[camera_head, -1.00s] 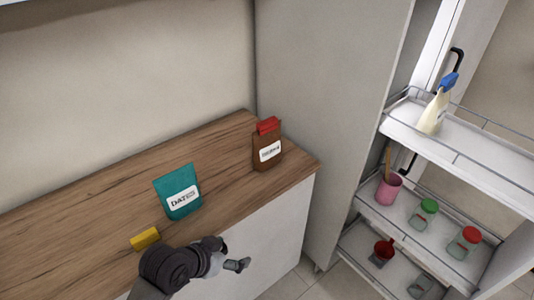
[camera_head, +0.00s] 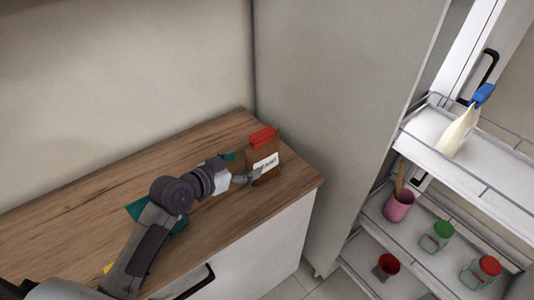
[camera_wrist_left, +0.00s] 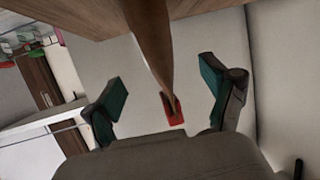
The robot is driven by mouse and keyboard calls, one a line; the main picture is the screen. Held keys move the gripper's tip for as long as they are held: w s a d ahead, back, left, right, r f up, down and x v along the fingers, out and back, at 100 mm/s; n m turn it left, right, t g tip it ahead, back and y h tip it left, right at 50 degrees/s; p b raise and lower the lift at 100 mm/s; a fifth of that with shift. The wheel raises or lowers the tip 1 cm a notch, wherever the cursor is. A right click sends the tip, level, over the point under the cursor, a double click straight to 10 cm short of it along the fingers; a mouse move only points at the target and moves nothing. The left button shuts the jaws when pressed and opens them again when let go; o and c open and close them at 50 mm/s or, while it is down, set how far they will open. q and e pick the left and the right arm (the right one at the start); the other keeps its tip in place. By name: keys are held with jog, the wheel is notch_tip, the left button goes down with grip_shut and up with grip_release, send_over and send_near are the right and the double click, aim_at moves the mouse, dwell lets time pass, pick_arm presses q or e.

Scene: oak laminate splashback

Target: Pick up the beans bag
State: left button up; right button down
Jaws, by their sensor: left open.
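A brown bag (camera_head: 262,163) with a red clip on top and a white label stands upright at the right end of the wooden counter. Its label is too small to read surely; it is the likely beans bag. My left gripper (camera_head: 247,168) is open right at the bag's left side and covers part of it. In the left wrist view the brown bag (camera_wrist_left: 150,35) and its red clip appear between the two spread, teal-padded fingers (camera_wrist_left: 162,95). I cannot tell whether the fingers touch it. My right gripper is not in view.
A teal bag (camera_head: 137,209) is mostly hidden behind my left arm. A yellow item (camera_head: 108,268) peeks out beside the arm. A tall cabinet side (camera_head: 325,120) rises right of the counter. A pull-out rack (camera_head: 485,172) holds a blue-clipped bag, jars and cups.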

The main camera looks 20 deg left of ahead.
aim_at(263, 159)
pick_arm(q)
jog(key=shift+x, duration=1.2)
jog(key=shift+w+d+p, duration=0.25)
jog(key=shift+w+p, duration=0.05)
jog(key=shift+p, duration=0.05)
jog(key=x, duration=0.2)
jog(key=p+x, duration=0.1)
jog(key=x, duration=0.1)
jog(key=shift+d+f, duration=0.2)
jog(key=shift+f, duration=0.2)
jog(key=shift+w+f, duration=0.1)
jog(key=shift+f, duration=0.05)
grip_shut()
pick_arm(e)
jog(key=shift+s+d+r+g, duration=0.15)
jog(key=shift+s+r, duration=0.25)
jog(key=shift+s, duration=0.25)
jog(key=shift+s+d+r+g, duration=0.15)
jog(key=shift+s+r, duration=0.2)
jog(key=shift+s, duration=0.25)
